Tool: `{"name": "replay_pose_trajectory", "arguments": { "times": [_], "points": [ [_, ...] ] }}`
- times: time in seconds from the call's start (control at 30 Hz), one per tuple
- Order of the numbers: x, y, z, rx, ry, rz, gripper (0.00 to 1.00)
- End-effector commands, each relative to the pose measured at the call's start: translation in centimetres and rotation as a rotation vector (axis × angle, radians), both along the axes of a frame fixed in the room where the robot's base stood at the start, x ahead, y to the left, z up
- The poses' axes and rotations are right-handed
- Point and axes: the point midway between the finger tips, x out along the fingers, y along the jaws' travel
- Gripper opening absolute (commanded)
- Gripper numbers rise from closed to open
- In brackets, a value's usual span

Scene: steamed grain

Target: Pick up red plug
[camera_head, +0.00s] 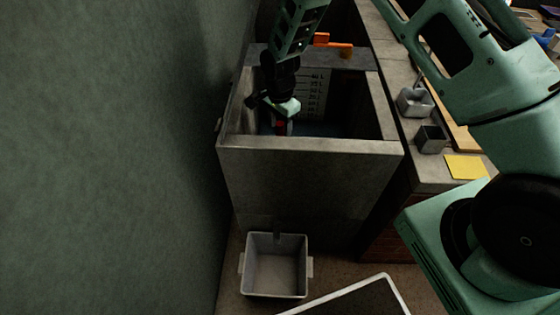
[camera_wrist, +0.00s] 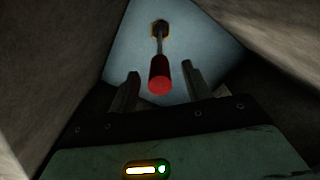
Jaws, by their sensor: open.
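The red plug (camera_wrist: 159,77) shows in the wrist view as a red cylinder on a thin metal rod. The rod leads to a brass-coloured fitting (camera_wrist: 160,28) in the pale surface beyond. My gripper (camera_wrist: 158,76) is open, with one finger on each side of the red plug and apart from it. In the head view my gripper (camera_head: 281,119) is down inside the grey stone basin (camera_head: 308,160). A bit of red (camera_head: 281,127) shows beside the gripper there, and the rest of the plug is hidden.
Basin walls stand close around my gripper. An orange tap-like part (camera_head: 335,45) is at the basin's back edge. A counter with a small dark cup (camera_head: 430,139) and a yellow note (camera_head: 465,167) is on the right. A pale bin (camera_head: 275,291) stands on the floor in front.

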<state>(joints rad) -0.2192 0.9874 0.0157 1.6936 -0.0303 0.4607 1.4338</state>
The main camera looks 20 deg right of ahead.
Motion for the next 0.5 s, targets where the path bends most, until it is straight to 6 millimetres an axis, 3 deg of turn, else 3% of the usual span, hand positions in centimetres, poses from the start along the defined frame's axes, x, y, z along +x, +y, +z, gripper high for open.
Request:
{"name": "replay_pose_trajectory", "arguments": {
  "times": [0.17, 0.43, 0.5],
  "points": [
    [0.0, 0.0, -2.1, 0.001, 0.0, -0.001, 0.49],
    [0.0, 0.0, -2.3, 0.0, 0.0, 0.0, 0.49],
    [0.0, 0.0, -2.3, 0.0, 0.0, 0.0, 0.29]
  ]
}}
